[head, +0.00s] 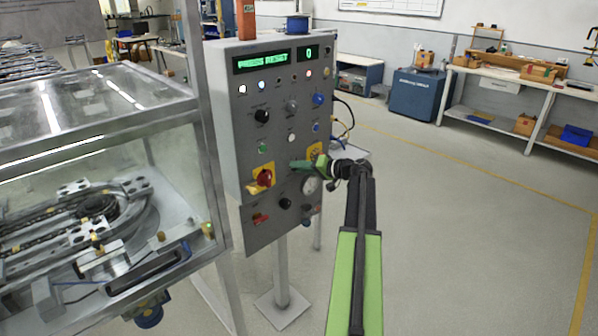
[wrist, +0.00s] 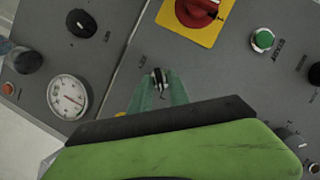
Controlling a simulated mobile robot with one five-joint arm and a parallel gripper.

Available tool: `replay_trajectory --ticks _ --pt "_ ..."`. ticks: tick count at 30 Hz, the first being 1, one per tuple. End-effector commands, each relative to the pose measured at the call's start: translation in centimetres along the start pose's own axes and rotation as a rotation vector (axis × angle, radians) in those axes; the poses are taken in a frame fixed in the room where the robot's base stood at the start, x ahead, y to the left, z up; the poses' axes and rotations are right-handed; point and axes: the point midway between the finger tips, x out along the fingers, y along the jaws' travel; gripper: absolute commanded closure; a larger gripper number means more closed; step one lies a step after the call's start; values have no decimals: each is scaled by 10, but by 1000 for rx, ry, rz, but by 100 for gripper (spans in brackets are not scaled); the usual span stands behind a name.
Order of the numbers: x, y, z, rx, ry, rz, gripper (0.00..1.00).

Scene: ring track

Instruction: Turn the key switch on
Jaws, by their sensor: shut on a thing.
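The grey control panel (head: 275,108) stands on a post near the middle of the head view. My gripper (head: 296,165) reaches it from the right, at its lower middle part. In the wrist view my green gripper fingers (wrist: 160,88) close on the small metal key of the key switch (wrist: 157,76). The fingers cover most of the key, and its turned position is hard to tell. The key is hidden behind my gripper in the head view.
A red rotary switch on a yellow plate (head: 262,178), a round gauge (head: 310,186) and several knobs and buttons surround my gripper. A glass-covered ring track (head: 95,215) stands to the left. The display (head: 262,62) reads "PRESS RESET". Floor to the right is open.

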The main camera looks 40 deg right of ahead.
Motion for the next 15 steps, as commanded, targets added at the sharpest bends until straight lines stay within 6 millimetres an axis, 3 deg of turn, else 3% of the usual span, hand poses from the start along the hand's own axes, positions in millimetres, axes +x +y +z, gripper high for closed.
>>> replay_trajectory --ticks 15 --pt "-1 3 1 147 -2 -57 100"
